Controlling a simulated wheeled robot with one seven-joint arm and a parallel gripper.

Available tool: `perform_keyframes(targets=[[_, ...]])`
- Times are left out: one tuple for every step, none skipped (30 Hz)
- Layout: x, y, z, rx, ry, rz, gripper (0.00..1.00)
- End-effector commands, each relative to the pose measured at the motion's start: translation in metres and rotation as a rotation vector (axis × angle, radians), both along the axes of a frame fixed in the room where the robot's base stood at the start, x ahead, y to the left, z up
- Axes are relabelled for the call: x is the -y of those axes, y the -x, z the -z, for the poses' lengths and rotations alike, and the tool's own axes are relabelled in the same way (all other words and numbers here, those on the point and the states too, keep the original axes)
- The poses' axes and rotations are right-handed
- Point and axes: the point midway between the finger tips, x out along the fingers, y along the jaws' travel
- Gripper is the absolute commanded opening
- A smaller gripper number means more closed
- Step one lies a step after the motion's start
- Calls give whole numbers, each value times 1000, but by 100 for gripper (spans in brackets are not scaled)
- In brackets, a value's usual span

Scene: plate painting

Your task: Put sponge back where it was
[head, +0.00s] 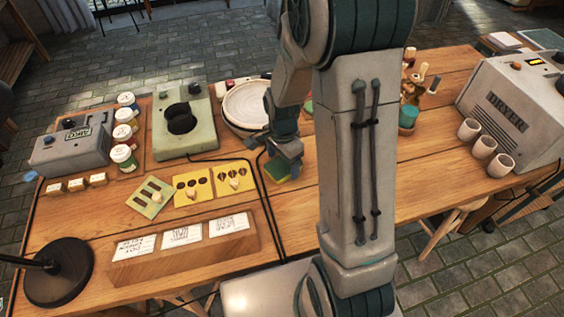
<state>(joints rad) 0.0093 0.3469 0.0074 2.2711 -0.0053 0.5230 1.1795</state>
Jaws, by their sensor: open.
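The sponge (276,174), green with a yellow side, lies on the wooden table just right of the yellow stencil cards. My gripper (285,166) is open and pointing down right at the sponge. Its fingers cover part of the sponge, and I cannot tell whether they touch it. A pale round plate (246,104) sits behind my gripper, partly hidden by my arm.
Yellow stencil cards (193,186) and a green stencil card (151,197) lie left of the sponge. A black cable runs close by it. Paint jars (123,134), a green-grey machine (186,125), cups (483,147) and a dryer (510,110) also stand on the table. My arm hides the middle.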

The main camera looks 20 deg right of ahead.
Motion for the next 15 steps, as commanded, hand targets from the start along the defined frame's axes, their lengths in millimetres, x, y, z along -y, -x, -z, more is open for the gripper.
perform_keyframes(targets=[[0,-1,-11,6,0,0,80],[0,-1,-17,6,0,0,80],[0,-1,-25,6,0,0,80],[0,-1,-32,8,0,0,80],[0,-1,-38,5,0,-1,80],[0,-1,-47,6,0,-1,80],[0,-1,-53,6,0,-1,80],[0,-1,-60,6,0,-1,80],[0,-1,-68,6,0,0,80],[0,-1,-74,5,0,0,80],[0,0,-79,5,-1,0,80],[0,0,-85,4,-1,0,80],[0,-1,-89,4,-1,0,80],[0,-1,-93,4,-1,0,80],[0,0,-97,3,0,0,80]])
